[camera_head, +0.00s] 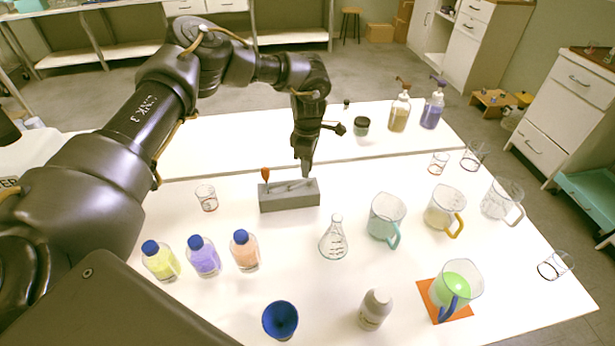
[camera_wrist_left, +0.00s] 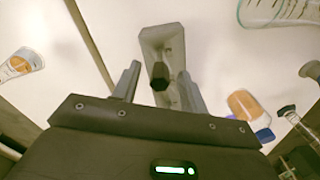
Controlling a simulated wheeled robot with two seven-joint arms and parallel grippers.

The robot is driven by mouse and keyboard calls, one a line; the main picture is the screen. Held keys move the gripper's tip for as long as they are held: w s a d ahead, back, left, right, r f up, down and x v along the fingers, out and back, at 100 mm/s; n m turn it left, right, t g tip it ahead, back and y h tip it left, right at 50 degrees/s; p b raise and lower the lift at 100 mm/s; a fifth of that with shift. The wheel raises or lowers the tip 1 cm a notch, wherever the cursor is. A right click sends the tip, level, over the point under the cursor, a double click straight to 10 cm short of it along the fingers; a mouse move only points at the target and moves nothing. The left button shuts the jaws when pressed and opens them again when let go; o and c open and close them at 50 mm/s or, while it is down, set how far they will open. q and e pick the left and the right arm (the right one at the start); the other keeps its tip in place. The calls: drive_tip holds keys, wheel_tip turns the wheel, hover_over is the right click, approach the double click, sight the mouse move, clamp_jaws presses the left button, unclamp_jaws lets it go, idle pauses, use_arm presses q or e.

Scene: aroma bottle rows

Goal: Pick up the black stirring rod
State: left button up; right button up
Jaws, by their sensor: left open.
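A grey holder block (camera_head: 289,197) stands on the white table, with an orange-handled tool (camera_head: 265,174) upright at its left end. My left gripper (camera_head: 306,172) points down over the right end of the block. In the left wrist view the open fingers (camera_wrist_left: 157,82) sit on either side of a black rod end (camera_wrist_left: 159,74), apparently the black stirring rod, with the grey holder (camera_wrist_left: 165,38) behind it. I cannot tell whether the fingers touch it. In the head view the rod is hidden by the gripper. My right gripper is out of view.
Several blue-capped bottles (camera_head: 204,257) stand front left, and a small glass (camera_head: 206,197) is left of the block. A conical flask (camera_head: 334,238) and measuring jugs (camera_head: 386,217) stand to the right. A green-filled jug (camera_head: 456,290) is on an orange mat. Pump bottles (camera_head: 400,110) stand behind.

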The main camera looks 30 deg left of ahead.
use_arm(q)
drive_tip(key=c, duration=0.9)
drive_tip(key=shift+r+b, duration=0.95)
drive_tip(key=shift+r, duration=4.05)
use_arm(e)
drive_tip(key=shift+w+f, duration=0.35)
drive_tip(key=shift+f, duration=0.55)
use_arm(q)
drive_tip(key=shift+d, duration=0.1)
